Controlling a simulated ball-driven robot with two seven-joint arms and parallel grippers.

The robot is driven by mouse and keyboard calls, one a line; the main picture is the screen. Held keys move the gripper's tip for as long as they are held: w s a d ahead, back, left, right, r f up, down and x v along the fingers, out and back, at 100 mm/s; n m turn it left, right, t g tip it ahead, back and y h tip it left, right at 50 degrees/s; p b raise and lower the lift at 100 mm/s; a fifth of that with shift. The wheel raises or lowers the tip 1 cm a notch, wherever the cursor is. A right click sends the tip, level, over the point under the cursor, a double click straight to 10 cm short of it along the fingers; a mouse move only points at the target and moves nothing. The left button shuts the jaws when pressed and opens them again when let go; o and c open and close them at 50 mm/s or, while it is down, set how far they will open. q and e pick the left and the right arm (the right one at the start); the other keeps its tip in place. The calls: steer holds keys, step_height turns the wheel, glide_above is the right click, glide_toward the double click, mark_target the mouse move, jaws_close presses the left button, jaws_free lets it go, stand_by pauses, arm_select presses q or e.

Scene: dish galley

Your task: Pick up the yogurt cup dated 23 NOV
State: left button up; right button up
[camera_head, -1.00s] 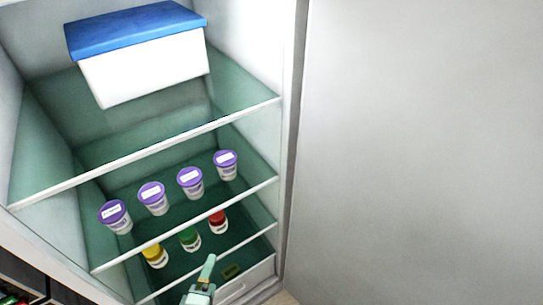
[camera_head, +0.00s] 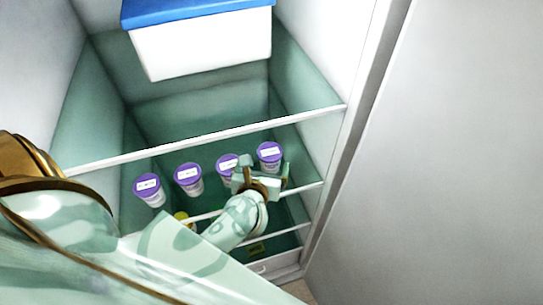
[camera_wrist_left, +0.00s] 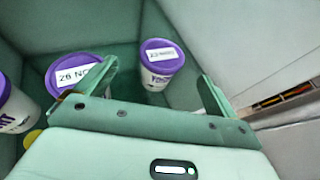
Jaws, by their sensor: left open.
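Several white yogurt cups with purple lids and white date labels stand in a row on the fridge's middle shelf. The rightmost cup (camera_head: 269,152) has a label that appears to read 23 NOV in the left wrist view (camera_wrist_left: 161,56). My left gripper (camera_head: 262,178) is open just in front of it. In the left wrist view its fingers (camera_wrist_left: 158,76) spread either side of that cup, which is beyond the tips and not gripped. The neighbouring cup (camera_head: 227,165), labelled 26 NOV in the wrist view (camera_wrist_left: 72,75), is partly hidden by the left finger. My right gripper is not in view.
Two more purple-lidded cups (camera_head: 188,178) (camera_head: 148,187) stand to the left. A white box with a blue lid (camera_head: 200,45) sits on the shelf above, whose front edge (camera_head: 210,137) crosses over the cups. The fridge side wall (camera_head: 312,155) is close on the right.

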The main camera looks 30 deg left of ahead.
mark_target(269, 157)
arm_select(q)
steer(key=x, duration=0.6)
steer(key=shift+w+d+f+p, duration=0.1)
steer(key=shift+w+f+p, duration=0.2)
steer(key=shift+s, duration=0.15)
steer(key=shift+c, duration=1.2)
steer(key=c, duration=0.9)
